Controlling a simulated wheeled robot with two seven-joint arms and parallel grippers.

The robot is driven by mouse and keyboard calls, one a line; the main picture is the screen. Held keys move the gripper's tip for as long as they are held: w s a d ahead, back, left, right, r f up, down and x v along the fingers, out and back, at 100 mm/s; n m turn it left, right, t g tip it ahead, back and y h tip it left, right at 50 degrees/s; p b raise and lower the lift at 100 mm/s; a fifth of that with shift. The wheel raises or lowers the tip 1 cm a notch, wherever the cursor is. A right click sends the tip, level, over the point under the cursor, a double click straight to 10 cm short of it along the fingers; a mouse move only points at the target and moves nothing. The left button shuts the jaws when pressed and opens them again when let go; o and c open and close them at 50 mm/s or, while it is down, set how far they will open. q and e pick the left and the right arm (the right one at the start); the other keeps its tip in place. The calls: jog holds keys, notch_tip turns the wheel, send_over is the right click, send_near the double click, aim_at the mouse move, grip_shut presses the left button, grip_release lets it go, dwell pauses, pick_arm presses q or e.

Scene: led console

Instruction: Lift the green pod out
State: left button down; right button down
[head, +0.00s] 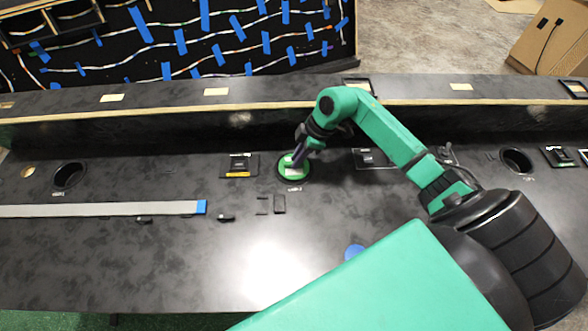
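The green pod (286,169) sits in a round dark socket in the black console top (180,255), near the middle of the view. Its round green top shows, with a paler patch on it. My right gripper (298,160) is directly over the pod, its dark fingers pointing down at it. The fingers overlap the pod's right side in the picture. Whether they touch or grip it cannot be told at this size. My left gripper is out of view.
Empty round sockets lie at the left (69,175) and right (516,160). A small dark module (240,165) is left of the pod. A long grey strip with a blue end (110,209) lies front left. A raised ledge (160,98) runs behind. The front middle is clear.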

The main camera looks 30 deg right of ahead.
jog(key=shift+r, duration=0.15)
jog(key=shift+w+r, duration=0.1)
jog(key=shift+r, duration=0.2)
notch_tip(320, 180, up, 23)
jog(key=p, duration=0.3)
jog(key=c, duration=1.4)
grip_release()
jog(key=shift+r, duration=0.1)
grip_shut()
